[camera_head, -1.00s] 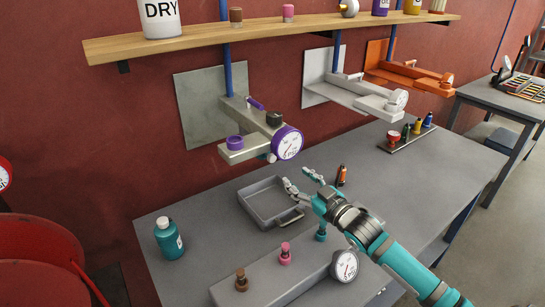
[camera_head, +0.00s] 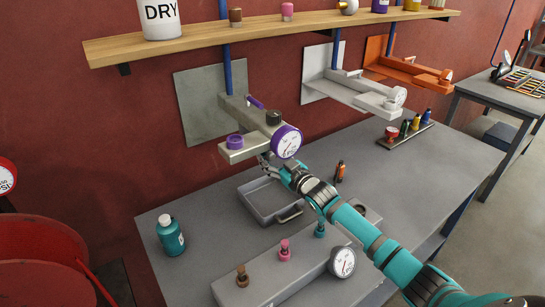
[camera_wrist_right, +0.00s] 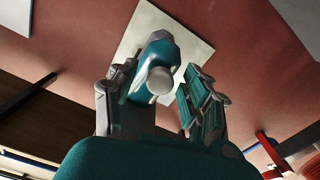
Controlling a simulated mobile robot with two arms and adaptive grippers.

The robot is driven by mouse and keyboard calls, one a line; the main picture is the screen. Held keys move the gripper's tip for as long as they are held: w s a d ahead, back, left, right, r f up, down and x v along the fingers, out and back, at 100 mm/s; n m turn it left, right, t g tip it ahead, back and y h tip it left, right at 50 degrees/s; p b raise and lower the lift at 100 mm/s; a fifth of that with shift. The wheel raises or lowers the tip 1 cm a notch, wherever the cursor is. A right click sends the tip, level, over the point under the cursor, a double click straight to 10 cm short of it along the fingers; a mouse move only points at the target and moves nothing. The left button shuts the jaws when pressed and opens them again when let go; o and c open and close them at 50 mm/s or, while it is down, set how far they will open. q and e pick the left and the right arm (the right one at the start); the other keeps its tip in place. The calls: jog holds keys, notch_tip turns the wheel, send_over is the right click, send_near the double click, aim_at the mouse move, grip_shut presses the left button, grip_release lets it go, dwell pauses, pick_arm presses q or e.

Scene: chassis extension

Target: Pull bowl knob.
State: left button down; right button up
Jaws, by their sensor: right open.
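In the right wrist view a teal rounded part with a pale round end, which looks like the bowl knob (camera_wrist_right: 160,80), sits between the fingers of my right gripper (camera_wrist_right: 158,102). The fingers are spread on either side of it, with a gap visible on the right side; I cannot tell about contact on the left. In the head view my right gripper (camera_head: 272,165) is just below the grey wall fixture (camera_head: 238,152) with the purple-rimmed gauge (camera_head: 287,142). The knob's underside there is mostly hidden by the gripper. My left gripper is not in view.
A grey tray (camera_head: 251,207) lies on the table below the gripper. A teal bottle (camera_head: 170,236), a small orange-and-black item (camera_head: 340,171) and a grey block with coloured knobs (camera_head: 262,279) are nearby. White (camera_head: 372,104) and orange (camera_head: 425,74) fixtures hang further right.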

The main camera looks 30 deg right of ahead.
jog(key=shift+c, duration=0.4)
grip_shut()
jog(key=shift+s+p, duration=0.3)
jog(key=shift+s, duration=0.5)
jog(key=shift+f, duration=0.1)
jog(key=shift+c, duration=1.3)
grip_release()
jog(key=o, duration=0.3)
jog(key=shift+s+d, duration=0.1)
jog(key=shift+s, duration=0.05)
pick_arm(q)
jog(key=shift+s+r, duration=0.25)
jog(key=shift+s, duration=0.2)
pick_arm(e)
jog(key=shift+o, duration=0.2)
